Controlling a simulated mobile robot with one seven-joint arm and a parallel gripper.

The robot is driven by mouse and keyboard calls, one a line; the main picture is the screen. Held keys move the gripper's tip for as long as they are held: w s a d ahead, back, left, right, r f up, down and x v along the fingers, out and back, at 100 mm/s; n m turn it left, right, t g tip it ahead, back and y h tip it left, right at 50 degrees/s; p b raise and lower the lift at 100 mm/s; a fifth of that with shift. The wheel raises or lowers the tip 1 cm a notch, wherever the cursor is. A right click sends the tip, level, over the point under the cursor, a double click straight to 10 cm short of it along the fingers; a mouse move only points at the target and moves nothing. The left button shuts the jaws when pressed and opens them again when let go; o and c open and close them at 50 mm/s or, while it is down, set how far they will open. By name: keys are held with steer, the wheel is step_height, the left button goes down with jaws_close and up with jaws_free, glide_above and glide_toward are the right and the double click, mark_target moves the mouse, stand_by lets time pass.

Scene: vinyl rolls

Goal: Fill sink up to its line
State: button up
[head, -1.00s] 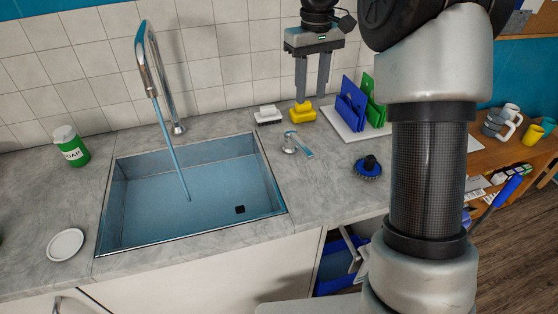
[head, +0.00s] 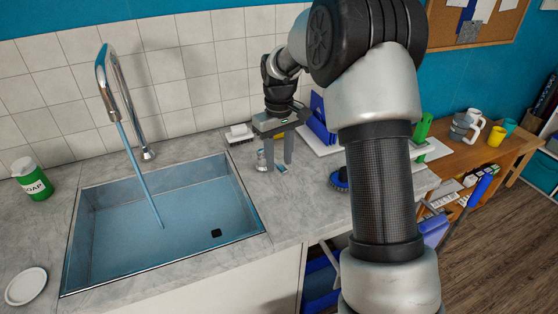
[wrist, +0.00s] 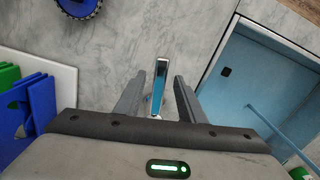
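The sink (head: 90,214) is set into the counter. A blue stream (head: 140,176) runs from the tall chrome faucet (head: 122,92) into it. The basin looks blue inside, with a dark square (head: 216,233) showing; I cannot make out a fill line or the exact water level. The tap lever (head: 281,168), silver with a blue strip, stands right of the sink. My gripper (head: 278,163) is over it, pointing down. In the wrist view, the lever (wrist: 160,85) lies between the open fingers of my gripper (wrist: 158,80), with gaps on both sides.
A green soap tub (head: 33,180) and a white dish (head: 26,286) are left of the sink. A sponge or brush block (head: 239,133) is by the wall. A round blue brush (head: 339,179) and a white board with blue and green pieces (wrist: 60,75) are near my gripper.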

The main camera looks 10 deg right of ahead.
steer(key=shift+f, duration=0.25)
jaws_close()
steer(key=shift+s+a+r+m+p, duration=0.15)
steer(key=shift+a+m+p, duration=0.2)
steer(key=shift+a+m, duration=0.5)
steer(key=shift+m, duration=0.35)
jaws_free()
steer(key=shift+s, duration=0.1)
